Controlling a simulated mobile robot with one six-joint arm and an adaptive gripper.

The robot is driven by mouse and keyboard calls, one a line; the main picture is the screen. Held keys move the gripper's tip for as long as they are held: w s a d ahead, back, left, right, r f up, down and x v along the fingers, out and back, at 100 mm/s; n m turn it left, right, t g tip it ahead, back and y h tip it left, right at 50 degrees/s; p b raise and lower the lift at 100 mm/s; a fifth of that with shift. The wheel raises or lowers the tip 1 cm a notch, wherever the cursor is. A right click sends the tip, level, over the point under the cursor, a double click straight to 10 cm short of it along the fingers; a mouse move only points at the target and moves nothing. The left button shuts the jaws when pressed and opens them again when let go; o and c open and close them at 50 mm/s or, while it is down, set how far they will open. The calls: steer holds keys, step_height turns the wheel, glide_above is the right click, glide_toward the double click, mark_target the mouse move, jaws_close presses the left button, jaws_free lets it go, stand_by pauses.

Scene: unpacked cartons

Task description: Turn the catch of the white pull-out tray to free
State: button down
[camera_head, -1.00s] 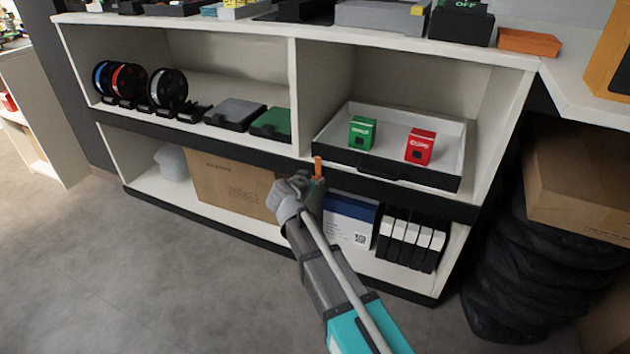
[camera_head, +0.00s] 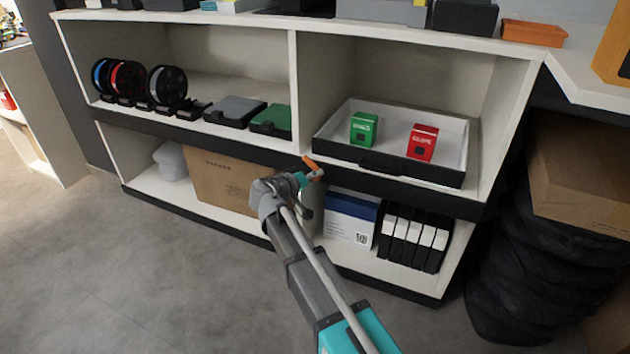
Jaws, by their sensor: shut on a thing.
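The white pull-out tray (camera_head: 462,150) with a black front and a dark handle (camera_head: 380,167) sits in the upper right shelf bay. A small green box (camera_head: 363,128) and a small red box (camera_head: 422,141) stand in it. The orange catch (camera_head: 310,163) is at the left end of the tray's front, by the shelf divider, and slants up to the left. My gripper (camera_head: 313,175) is shut on the catch, reaching it from the lower left. The fingers hide the catch's lower part.
Below are a blue-and-white box (camera_head: 348,220), several black-and-white binders (camera_head: 412,238) and a cardboard carton (camera_head: 228,182). Black stacked bags (camera_head: 510,280) and another carton (camera_head: 585,180) stand at the right. The floor (camera_head: 120,270) at the left is clear.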

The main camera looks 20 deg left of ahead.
steer(key=shift+f+n+t+h+b, duration=0.1)
steer(key=shift+n+t+h+b, duration=0.2)
steer(key=shift+n+h+b, duration=0.65)
steer(key=shift+n, duration=0.25)
steer(key=shift+c, duration=2)
jaws_free()
steer(key=shift+y+p, duration=0.35)
steer(key=shift+p, duration=0.2)
